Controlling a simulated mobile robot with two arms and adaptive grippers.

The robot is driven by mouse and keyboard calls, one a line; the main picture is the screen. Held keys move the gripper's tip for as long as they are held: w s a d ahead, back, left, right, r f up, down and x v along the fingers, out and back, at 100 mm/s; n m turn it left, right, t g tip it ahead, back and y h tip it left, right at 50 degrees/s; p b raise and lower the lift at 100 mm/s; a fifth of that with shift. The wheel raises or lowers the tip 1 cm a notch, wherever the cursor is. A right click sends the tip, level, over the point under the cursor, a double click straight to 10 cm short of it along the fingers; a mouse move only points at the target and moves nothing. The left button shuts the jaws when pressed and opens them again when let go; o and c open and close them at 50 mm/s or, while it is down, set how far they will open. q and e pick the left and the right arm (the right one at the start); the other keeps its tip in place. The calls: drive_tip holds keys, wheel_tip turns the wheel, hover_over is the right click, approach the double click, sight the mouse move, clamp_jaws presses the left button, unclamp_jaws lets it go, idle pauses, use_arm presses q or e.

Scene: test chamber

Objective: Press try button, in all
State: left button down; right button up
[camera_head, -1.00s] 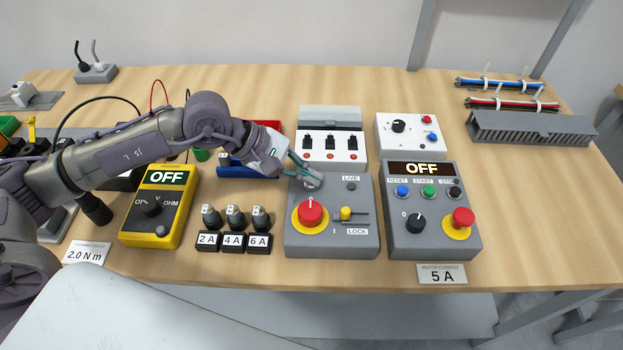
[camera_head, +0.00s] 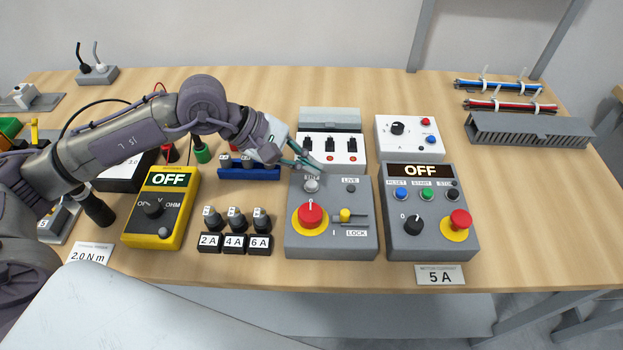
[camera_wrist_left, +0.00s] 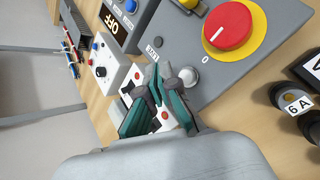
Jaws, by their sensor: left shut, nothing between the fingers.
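The try button (camera_head: 312,186) is a small round silver button at the top left of the grey lockout box (camera_head: 365,240). The label by it is small and hard to read. It also shows in the left wrist view as a silver knob (camera_wrist_left: 188,76). My left gripper (camera_head: 314,166) is shut and empty, with teal fingers. It is just behind the button in the head view, at the box's back edge and in front of the white switch panel. In the left wrist view the fingertips (camera_wrist_left: 160,76) are beside the button, seemingly apart from it. My right gripper is not in view.
The box also carries a red rotary switch (camera_head: 311,214), a yellow slider (camera_head: 346,214) and a dark LIVE lamp (camera_head: 351,188). A control box (camera_head: 432,240) reading OFF stands to the right.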

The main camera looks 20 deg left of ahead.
sight(308, 184)
use_arm(q)
drive_tip(key=shift+r+p, duration=0.45)
drive_tip(key=shift+r, duration=1.1)
